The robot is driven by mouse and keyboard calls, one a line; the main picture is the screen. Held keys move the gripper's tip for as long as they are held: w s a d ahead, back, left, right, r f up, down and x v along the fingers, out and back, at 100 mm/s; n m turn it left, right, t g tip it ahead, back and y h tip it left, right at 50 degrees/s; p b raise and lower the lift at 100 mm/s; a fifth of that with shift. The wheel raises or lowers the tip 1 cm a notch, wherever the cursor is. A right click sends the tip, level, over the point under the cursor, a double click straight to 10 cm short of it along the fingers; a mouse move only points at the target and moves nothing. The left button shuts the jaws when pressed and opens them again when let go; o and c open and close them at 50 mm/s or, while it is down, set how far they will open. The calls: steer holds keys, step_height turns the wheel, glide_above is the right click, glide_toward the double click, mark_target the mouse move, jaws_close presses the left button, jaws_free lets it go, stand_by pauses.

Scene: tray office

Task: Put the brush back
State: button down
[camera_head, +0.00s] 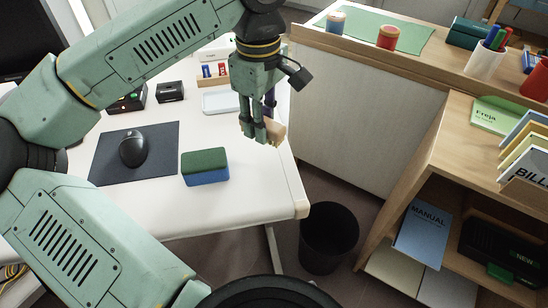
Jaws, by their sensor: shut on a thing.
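My gripper (262,134) is over the right side of the white desk, near its right edge. It is shut on a small tan, wood-coloured piece (277,132), which looks like part of the brush. The fingers hide the rest of it, and I cannot make out bristles. I cannot tell exactly how high it is above the desk.
A green-and-blue block (205,167), a mouse (133,149) on a dark mat (108,158) and a shallow white tray (221,101) are on the desk. A black bin (328,238) stands below.

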mark_target(263, 164)
step_height(263, 164, down, 8)
steer(key=shift+a+f, duration=0.1)
steer(key=shift+f, duration=0.05)
stand_by(0.3)
steer(key=shift+f, duration=0.1)
steer(key=shift+f, duration=0.1)
steer(key=c, duration=1.3)
jaws_free()
steer(key=shift+r, duration=0.2)
step_height(263, 164, up, 12)
steer(key=shift+r, duration=0.1)
